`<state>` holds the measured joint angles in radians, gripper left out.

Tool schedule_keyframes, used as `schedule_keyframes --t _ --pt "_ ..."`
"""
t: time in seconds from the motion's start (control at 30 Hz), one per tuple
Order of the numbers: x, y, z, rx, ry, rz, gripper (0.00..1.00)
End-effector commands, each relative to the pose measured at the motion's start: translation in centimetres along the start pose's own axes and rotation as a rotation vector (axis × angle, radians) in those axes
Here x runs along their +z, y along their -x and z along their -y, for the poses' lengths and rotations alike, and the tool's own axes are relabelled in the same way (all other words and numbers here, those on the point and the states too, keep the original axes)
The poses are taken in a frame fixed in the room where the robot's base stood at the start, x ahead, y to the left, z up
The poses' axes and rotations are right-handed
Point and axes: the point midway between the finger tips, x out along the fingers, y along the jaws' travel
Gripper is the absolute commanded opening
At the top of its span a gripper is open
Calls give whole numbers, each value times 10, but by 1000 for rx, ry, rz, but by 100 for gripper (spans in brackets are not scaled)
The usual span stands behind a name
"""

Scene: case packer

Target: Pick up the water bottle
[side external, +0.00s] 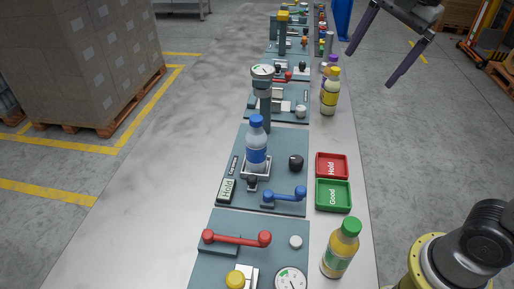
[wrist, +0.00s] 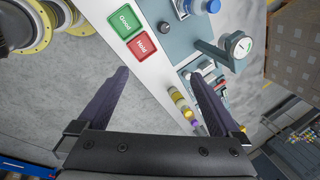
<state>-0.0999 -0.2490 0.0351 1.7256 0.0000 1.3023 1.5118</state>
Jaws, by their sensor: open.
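The water bottle (side external: 256,146) is clear with a blue cap and a blue label. It stands upright in a small holder on a teal station plate in the middle of the table. In the wrist view its blue cap (wrist: 212,6) shows at the top edge, partly cut off. My gripper (side external: 374,58) is at the upper right of the side view, in the air beyond the table's right edge and well apart from the bottle. In the wrist view its two dark fingers (wrist: 164,78) are spread with nothing between them.
A red Hold tray (side external: 332,153) and a green Good tray (side external: 348,196) lie right of the bottle. A gauge on a post (side external: 262,73) stands behind it. A juice bottle (side external: 340,248) and a yellow bottle (side external: 330,93) stand along the right edge. A blue lever (side external: 285,196) is in front.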

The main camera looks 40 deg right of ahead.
Motion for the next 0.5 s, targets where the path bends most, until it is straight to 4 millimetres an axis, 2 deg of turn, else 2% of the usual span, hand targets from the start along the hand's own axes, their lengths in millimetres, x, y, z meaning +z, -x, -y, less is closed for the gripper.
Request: schedule_keyframes --t 0.03,0.2,0.27,0.4,0.5 --pt "5 -6 22 27 -64 6 100" --pt "23 -34 81 109 -254 8 100" --pt "31 -49 99 139 -300 5 100" --pt "54 -92 134 205 -344 -6 100" --pt "69 -123 149 243 -319 -10 100"
